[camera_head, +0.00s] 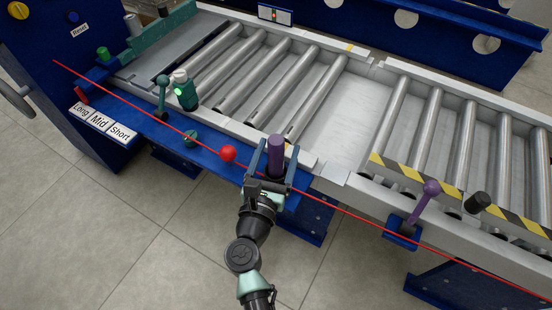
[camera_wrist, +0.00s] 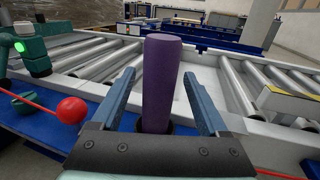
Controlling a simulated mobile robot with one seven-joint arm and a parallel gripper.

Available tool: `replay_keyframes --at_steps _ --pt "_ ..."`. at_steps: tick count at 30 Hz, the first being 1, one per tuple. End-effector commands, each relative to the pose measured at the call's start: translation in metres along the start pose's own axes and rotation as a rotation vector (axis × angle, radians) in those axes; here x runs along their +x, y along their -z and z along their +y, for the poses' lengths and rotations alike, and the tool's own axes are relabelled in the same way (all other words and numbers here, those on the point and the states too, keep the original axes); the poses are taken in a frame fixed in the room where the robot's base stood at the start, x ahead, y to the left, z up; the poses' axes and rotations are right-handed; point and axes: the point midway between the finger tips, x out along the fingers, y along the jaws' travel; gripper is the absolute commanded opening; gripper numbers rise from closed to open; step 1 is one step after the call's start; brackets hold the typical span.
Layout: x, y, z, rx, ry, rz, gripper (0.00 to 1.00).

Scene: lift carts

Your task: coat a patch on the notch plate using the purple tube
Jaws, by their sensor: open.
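The purple tube (camera_head: 276,153) stands upright at the near edge of the roller conveyor, on the blue ledge. In the wrist view the purple tube (camera_wrist: 161,85) rises between my fingers, its foot in a dark round holder partly hidden by the gripper body. My gripper (camera_head: 277,168) is open, with one finger on each side of the tube. In the wrist view gaps show between the tube and both fingers of my gripper (camera_wrist: 160,98). I cannot pick out the notch plate with certainty in either view.
A red cord (camera_head: 340,207) with a red ball (camera_head: 228,153) runs along the conveyor's near side, close to my gripper. A green-lit sensor (camera_head: 184,92) stands left. A purple-knobbed lever (camera_head: 425,200) stands right, by a striped bar (camera_head: 450,193). The floor in front is clear.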

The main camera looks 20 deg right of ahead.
Motion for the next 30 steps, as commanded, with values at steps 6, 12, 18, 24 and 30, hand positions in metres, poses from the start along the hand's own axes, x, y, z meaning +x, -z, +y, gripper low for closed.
replay_keyframes --at_steps 6,12,18,24,30 --pt "0.025 0.001 0.001 -0.001 0.0 0.0 0.77" --pt "0.027 0.001 0.001 -0.001 -0.001 0.001 0.77" --pt "0.027 0.0 0.001 -0.001 -0.001 0.0 0.5" --pt "0.026 0.0 0.001 -0.001 -0.001 0.0 0.14" --pt "0.026 0.001 0.001 -0.001 -0.001 0.0 0.0"
